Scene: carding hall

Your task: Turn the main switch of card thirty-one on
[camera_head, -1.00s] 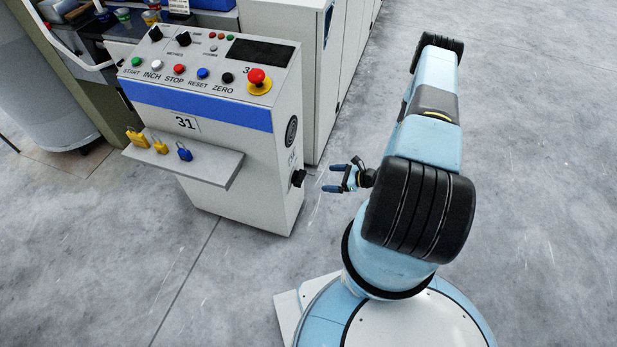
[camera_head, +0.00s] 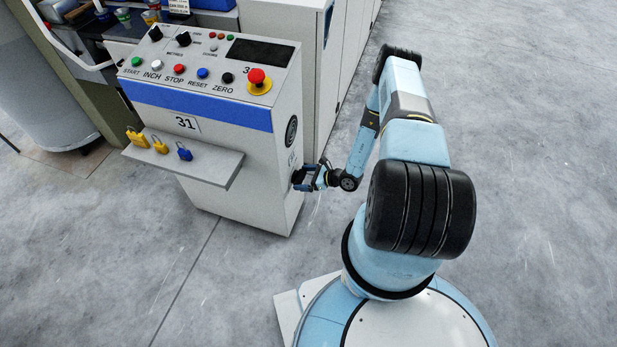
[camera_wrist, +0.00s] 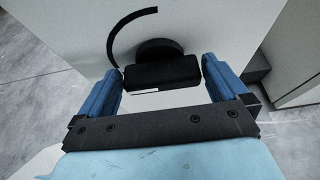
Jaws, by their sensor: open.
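The control cabinet of card thirty-one (camera_head: 262,180) stands left of my arm, with a "31" label on its front. Its main switch is a black rotary knob on the cabinet's right side; in the head view my gripper (camera_head: 308,178) largely covers it. In the wrist view the black switch knob (camera_wrist: 160,73) sits on the pale panel, with a black curved mark around its upper left. My gripper's blue fingers (camera_wrist: 162,88) are open, one on each side of the knob's handle, with narrow gaps visible. The knob's handle lies roughly level across the wrist picture.
The cabinet's sloping top carries coloured buttons and a red emergency stop (camera_head: 258,79). A shelf (camera_head: 219,171) on its front holds yellow and blue padlocks. A tall pale machine (camera_head: 297,60) stands behind. The floor to the right is clear.

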